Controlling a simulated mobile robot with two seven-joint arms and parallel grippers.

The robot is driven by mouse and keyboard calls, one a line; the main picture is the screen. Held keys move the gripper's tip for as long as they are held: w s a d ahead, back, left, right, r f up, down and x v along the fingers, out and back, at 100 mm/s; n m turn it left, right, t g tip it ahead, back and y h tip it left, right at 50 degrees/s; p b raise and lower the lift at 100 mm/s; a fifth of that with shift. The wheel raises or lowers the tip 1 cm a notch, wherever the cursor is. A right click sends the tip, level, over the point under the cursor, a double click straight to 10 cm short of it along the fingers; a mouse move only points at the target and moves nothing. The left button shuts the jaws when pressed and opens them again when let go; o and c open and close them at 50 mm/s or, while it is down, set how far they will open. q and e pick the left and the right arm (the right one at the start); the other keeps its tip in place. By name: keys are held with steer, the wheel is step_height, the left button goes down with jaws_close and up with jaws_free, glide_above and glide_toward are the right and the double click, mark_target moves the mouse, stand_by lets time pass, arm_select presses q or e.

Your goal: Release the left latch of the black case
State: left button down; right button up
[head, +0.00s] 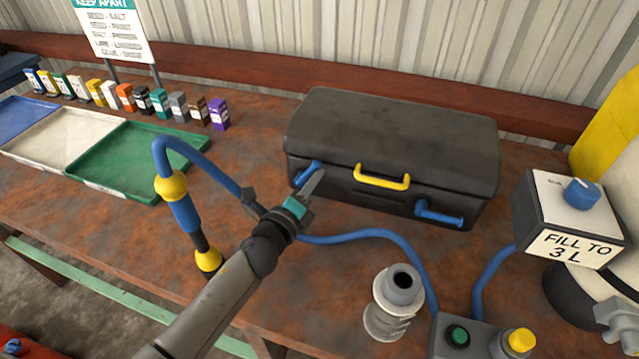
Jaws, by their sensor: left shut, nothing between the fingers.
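The black case (400,135) stands on the rusty brown bench with its lid down. A yellow handle (382,177) is on the middle of its front. The blue left latch (307,171) is at the left end of the front, partly behind my gripper. The blue right latch (438,214) is at the right end of the front. My left gripper (314,184) is shut and empty, its tips right by the left latch; I cannot tell whether they touch it. My right gripper is not in view.
A blue hose (375,232) with a nozzle (184,210) loops across the bench beside my arm. A grey cylinder (392,300), a button box (470,340) and a "FILL TO 3 L" dial box (575,215) stand at right. Trays (120,165) and small boxes (140,100) are at left.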

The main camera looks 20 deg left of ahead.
arm_select(q)
steer(key=n, duration=0.1)
steer(key=a+r+n, duration=0.1)
steer(key=shift+a+n, duration=0.15)
steer(key=shift+n, duration=0.15)
steer(key=shift+a+r+n+t+h, duration=0.2)
steer(key=shift+a+n, duration=0.2)
steer(key=shift+n, duration=0.35)
steer(key=shift+a+r+n+t+h, duration=0.1)
steer(key=shift+a+n+t, duration=0.1)
steer(key=shift+a+n, duration=0.4)
steer(key=shift+d+n, duration=0.15)
steer(key=shift+n, duration=0.1)
step_height(320, 180, up, 20)
steer(key=p, duration=0.7)
